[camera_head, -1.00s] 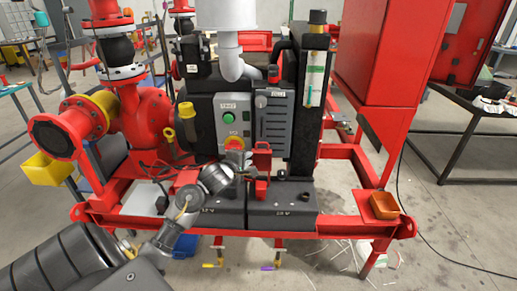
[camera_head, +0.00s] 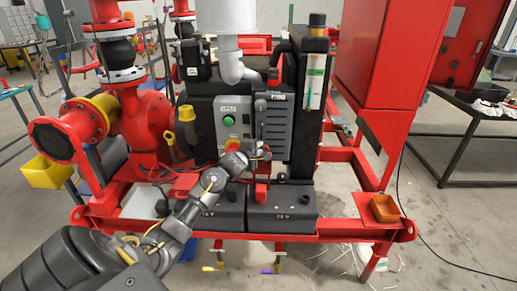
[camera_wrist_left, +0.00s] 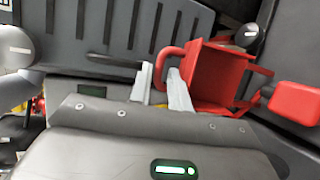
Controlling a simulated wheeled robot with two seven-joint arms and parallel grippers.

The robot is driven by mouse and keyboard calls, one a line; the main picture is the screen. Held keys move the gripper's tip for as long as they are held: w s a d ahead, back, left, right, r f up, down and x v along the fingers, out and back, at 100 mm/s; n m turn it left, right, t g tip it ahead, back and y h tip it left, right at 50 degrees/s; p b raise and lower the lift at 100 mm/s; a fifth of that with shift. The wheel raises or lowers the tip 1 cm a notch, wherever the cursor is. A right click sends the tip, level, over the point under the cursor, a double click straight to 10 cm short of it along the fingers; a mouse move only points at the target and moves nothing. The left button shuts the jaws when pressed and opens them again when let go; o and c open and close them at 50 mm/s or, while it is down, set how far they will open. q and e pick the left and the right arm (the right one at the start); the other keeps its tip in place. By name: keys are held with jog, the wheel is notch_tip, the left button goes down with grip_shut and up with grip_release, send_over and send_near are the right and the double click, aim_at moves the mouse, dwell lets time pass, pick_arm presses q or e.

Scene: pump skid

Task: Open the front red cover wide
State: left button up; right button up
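The red cover (camera_wrist_left: 215,75) shows in the left wrist view as a small open-sided red box with a curved handle (camera_wrist_left: 165,56) on its left side. My left gripper (camera_wrist_left: 162,88) has its two pale fingers close together, one on each side of the handle, and looks shut on it. In the head view my left gripper (camera_head: 264,151) is just below the grey slotted panel (camera_head: 272,122) and hides most of the cover. My right gripper is not in view.
Two black batteries (camera_head: 283,208) stand below on the red skid frame (camera_head: 340,228). A control box with a green button (camera_head: 229,120) is left of the slotted panel. A red block (camera_wrist_left: 295,102) is close right of the cover.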

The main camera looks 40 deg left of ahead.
pick_arm(q)
jog(key=shift+w+a+f, duration=0.1)
jog(key=shift+w, duration=0.15)
grip_shut()
jog(key=shift+f, duration=0.1)
